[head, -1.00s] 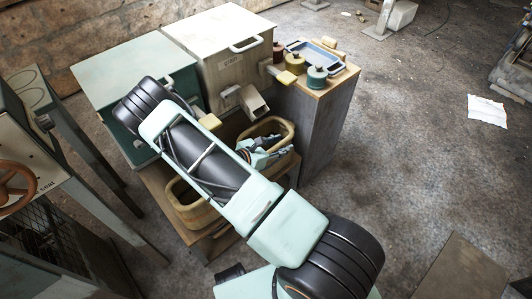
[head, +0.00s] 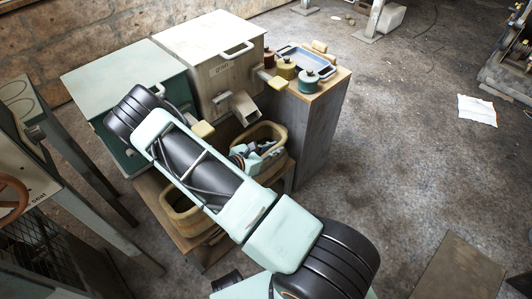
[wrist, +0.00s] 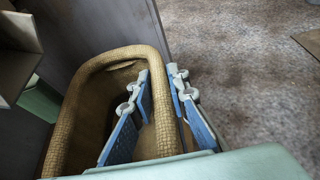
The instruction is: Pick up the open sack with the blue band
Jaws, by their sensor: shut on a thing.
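Two tan woven open sacks stand on the wooden shelf in the head view. The right sack (head: 281,130) has my gripper (head: 256,158) at its mouth. In the wrist view, the rim of this sack (wrist: 101,59) runs between the two blue-padded fingers of my gripper (wrist: 158,75). One finger is inside the mouth and the other is outside the wall, and the jaws are shut on the rim. The sack looks upright. The left sack (head: 172,198) is partly hidden by my arm. I cannot make out a blue band on either sack.
A cream cabinet (head: 220,72) with a chute (head: 244,107) stands just behind the right sack. A grey stand (head: 318,135) beside it carries several lidded pots and a blue tray (head: 309,62). A pale green cabinet (head: 120,65) is at left. Open floor lies to the right.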

